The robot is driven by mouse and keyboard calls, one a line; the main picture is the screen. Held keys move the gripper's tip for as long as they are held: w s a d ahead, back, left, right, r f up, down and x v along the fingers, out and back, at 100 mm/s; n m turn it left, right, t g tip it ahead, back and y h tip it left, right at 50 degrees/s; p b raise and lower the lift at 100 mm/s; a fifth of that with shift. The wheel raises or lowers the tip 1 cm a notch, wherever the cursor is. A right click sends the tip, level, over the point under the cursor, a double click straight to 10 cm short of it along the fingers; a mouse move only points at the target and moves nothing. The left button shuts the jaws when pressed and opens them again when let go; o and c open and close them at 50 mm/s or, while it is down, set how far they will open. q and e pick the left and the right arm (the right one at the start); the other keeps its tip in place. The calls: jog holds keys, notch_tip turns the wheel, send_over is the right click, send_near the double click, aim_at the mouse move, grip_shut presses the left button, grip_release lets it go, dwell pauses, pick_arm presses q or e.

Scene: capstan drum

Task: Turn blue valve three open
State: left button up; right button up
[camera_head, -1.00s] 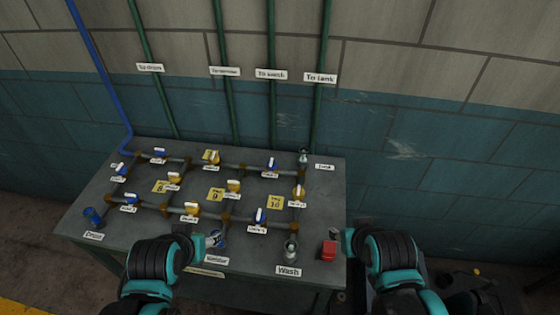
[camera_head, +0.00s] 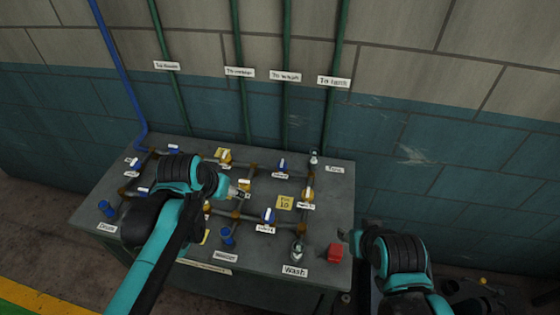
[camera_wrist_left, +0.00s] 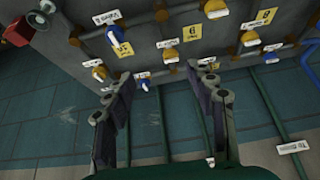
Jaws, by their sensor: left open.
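Several blue-handled valves sit on the grey pipe bench, and the small labels are too blurred to tell which is valve three. One blue valve (camera_head: 282,165) is at the back right and another blue valve (camera_head: 268,215) is at the front right. Two more show at the back left, one blue valve (camera_head: 173,148) and one blue valve (camera_head: 135,162). My left gripper (camera_head: 243,192) is over the middle of the bench, touching no blue handle that I can see. In the left wrist view its fingers (camera_wrist_left: 157,74) are spread and empty. My right gripper (camera_head: 352,236) is beside the bench's right edge, its jaws unclear.
Yellow valves (camera_head: 224,156) and (camera_head: 308,194) stand among the pipes. A red block (camera_head: 335,251) is at the front right corner, near the Wash outlet (camera_head: 297,248). Green pipes (camera_head: 287,80) rise up the wall behind. My left arm hides the bench's left middle.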

pick_arm(q)
jog(key=w+d+m+p, duration=0.1)
jog(key=w+d+m, duration=0.15)
jog(key=w, duration=0.55)
jog(key=m+g+h+p, duration=0.2)
jog(key=m+g+h, duration=0.1)
jog(key=m, duration=0.1)
send_near(281, 163)
jog(key=f, duration=0.2)
jog(key=x, duration=0.2)
jog(key=b+x, duration=0.1)
jog(key=x, duration=0.4)
jog(key=shift+w+d+f, duration=0.15)
jog(key=shift+w+d, duration=0.2)
jog(key=shift+d, duration=0.05)
jog(key=c, duration=1.1)
